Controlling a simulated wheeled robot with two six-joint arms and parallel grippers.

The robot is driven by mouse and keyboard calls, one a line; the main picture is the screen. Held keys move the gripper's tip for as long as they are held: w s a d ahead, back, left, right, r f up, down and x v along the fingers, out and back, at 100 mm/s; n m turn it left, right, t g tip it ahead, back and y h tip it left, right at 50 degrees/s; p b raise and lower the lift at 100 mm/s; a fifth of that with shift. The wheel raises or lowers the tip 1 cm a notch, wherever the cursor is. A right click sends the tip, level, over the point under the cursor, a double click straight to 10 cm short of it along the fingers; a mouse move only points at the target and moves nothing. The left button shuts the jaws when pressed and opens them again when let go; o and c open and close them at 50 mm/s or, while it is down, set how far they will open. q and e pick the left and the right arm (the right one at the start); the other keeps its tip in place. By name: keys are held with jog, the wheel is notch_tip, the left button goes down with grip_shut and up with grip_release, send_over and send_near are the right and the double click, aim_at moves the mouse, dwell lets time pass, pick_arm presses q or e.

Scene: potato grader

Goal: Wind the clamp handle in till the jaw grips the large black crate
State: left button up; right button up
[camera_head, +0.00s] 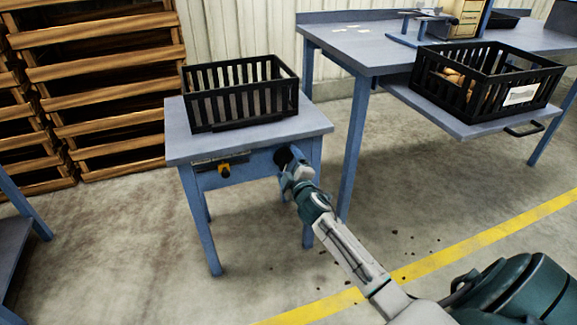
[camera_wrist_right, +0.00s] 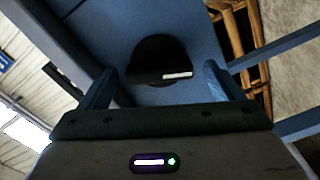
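The large black crate (camera_head: 240,100), slatted and empty, stands upright on a small blue table (camera_head: 310,125). A round black knob (camera_head: 284,156), which looks like the clamp handle, sits on the table's front, right of middle. My right gripper (camera_head: 291,165) is at this knob. In the right wrist view, the knob (camera_wrist_right: 160,55) with a white bar lies between the spread fingers of the gripper (camera_wrist_right: 160,78), with gaps on both sides. I cannot tell how far the fingers reach around it. The clamp jaw cannot be made out. My left gripper is not in view.
A black crate with potatoes (camera_head: 490,80) stands on a low shelf of the blue workbench (camera_head: 370,50) at right. Wooden crates (camera_head: 100,75) are stacked at left.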

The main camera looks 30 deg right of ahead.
jog(key=shift+s, duration=0.1)
jog(key=v, duration=1)
jog(key=shift+s, duration=0.3)
